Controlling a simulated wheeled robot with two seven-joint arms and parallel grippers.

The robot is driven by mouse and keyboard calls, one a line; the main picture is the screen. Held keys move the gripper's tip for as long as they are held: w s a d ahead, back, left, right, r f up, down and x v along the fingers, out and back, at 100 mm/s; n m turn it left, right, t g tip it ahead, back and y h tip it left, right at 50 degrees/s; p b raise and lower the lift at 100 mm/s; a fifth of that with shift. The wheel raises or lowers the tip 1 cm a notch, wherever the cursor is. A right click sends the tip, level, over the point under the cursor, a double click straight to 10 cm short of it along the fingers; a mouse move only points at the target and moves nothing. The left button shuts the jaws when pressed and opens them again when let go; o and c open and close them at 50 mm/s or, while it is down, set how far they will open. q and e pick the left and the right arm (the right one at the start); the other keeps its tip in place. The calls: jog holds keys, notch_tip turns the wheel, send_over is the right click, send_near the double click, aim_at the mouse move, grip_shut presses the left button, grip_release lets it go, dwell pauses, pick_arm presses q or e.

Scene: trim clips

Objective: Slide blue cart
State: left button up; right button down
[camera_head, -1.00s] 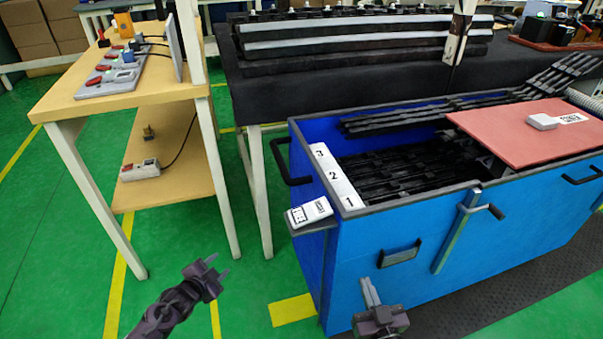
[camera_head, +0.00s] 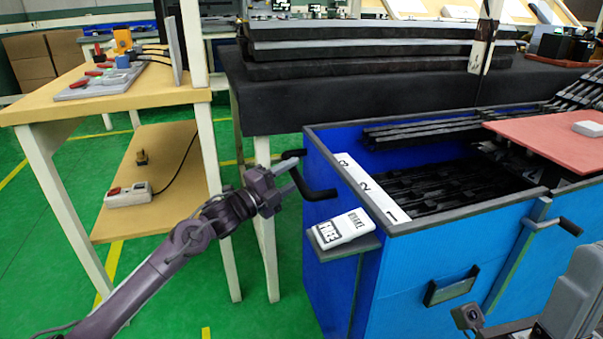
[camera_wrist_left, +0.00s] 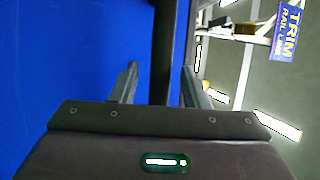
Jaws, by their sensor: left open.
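The blue cart (camera_head: 440,270) is a large open-topped bin with grey rims, at the right of the head view. Its black end handle (camera_head: 319,194) sticks out on the left side. My left gripper (camera_head: 285,178) is open at this handle. In the left wrist view a dark upright bar of the handle (camera_wrist_left: 168,50) stands between the two spread fingers (camera_wrist_left: 158,85), and the cart's blue wall (camera_wrist_left: 70,60) fills the left. I cannot tell whether the fingers touch the bar. Part of my right arm shows at the lower right; its fingers are out of frame.
A wooden bench (camera_head: 110,105) with a lower shelf stands left of the cart. A black-covered table (camera_head: 350,100) is behind the cart. A small shelf with a white device (camera_head: 342,228) juts from the cart's near corner. Green floor lies open between bench and cart.

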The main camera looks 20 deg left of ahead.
pick_arm(q)
jog(key=shift+x, duration=1.6)
grip_shut()
